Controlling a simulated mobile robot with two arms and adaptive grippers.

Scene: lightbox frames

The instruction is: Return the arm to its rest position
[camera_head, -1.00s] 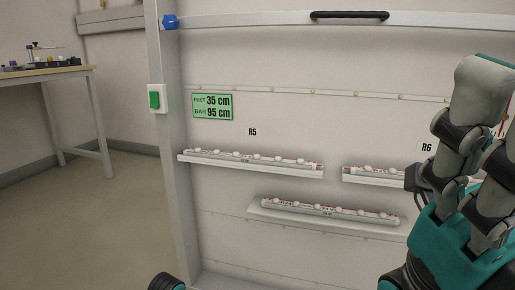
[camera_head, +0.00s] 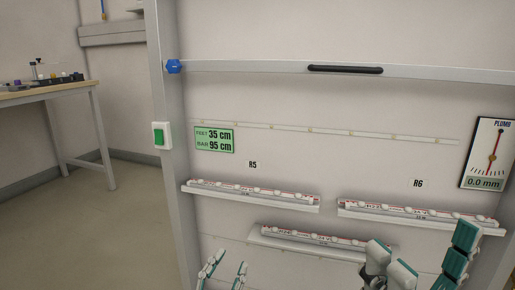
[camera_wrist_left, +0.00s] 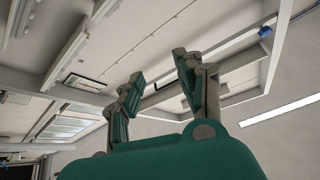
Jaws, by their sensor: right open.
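My right gripper (camera_head: 422,250) is at the bottom right of the head view, in front of the frame's lower part. Its teal and grey fingers are spread apart and nothing shows between them. My left gripper (camera_head: 225,270) is at the bottom edge, left of centre. Its two fingers also show in the left wrist view (camera_wrist_left: 158,70), apart and empty, pointing up toward the ceiling area. Both arms are mostly out of view below.
A lightbox frame with a rail and black handle (camera_head: 345,69) stands ahead. LED bars lie on ledges: R5 (camera_head: 250,191), R6 (camera_head: 420,213) and a lower one (camera_head: 315,239). A PLUMB gauge (camera_head: 488,153) reads 0.0 mm. A workbench (camera_head: 45,92) stands left, with open floor.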

